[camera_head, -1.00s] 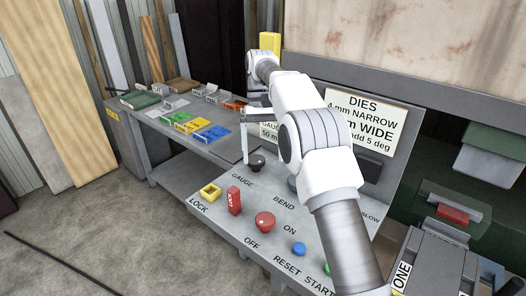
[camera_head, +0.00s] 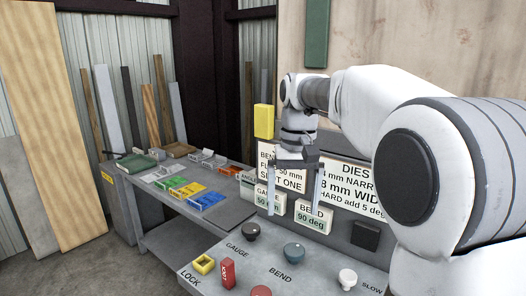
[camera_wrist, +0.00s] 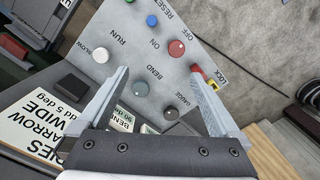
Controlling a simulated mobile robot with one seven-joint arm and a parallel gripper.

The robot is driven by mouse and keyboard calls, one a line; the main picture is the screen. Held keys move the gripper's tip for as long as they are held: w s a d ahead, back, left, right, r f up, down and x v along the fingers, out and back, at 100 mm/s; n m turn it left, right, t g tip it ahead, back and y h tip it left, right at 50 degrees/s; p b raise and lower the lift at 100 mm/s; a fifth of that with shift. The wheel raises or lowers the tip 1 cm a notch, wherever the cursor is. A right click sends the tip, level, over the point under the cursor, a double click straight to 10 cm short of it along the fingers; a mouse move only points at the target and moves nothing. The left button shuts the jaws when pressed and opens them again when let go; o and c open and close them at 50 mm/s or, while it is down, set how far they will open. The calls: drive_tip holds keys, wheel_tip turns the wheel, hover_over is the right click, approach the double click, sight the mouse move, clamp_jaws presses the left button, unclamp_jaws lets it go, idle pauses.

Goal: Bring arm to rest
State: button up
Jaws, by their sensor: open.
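My arm reaches from the right side of the head view across the grey control panel (camera_head: 215,262). My gripper (camera_head: 294,208) points down in front of the signs at the back of the panel, with its two fingers spread apart and nothing between them. In the wrist view the open fingers (camera_wrist: 162,92) frame the panel, with the grey BEND knob (camera_wrist: 141,89) and the dark GAUGE knob (camera_wrist: 171,113) seen beyond them. The fingers appear apart from the knobs.
A side table (camera_head: 160,184) at left holds colored trays. Signs stand behind. Boards (camera_head: 50,120) lean at left; floor there is open.

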drive_tip(key=s+d+f+t, duration=0.2)
drive_tip(key=s+d+t, duration=0.1)
drive_tip(key=s, duration=0.8)
drive_tip(key=s+d+f+t, duration=0.3)
drive_tip(key=s+d, duration=0.1)
drive_tip(key=s, duration=0.8)
drive_tip(key=shift+d+f+m, duration=0.2)
drive_tip(key=shift+d+m, duration=0.1)
drive_tip(key=shift+d, duration=0.1)
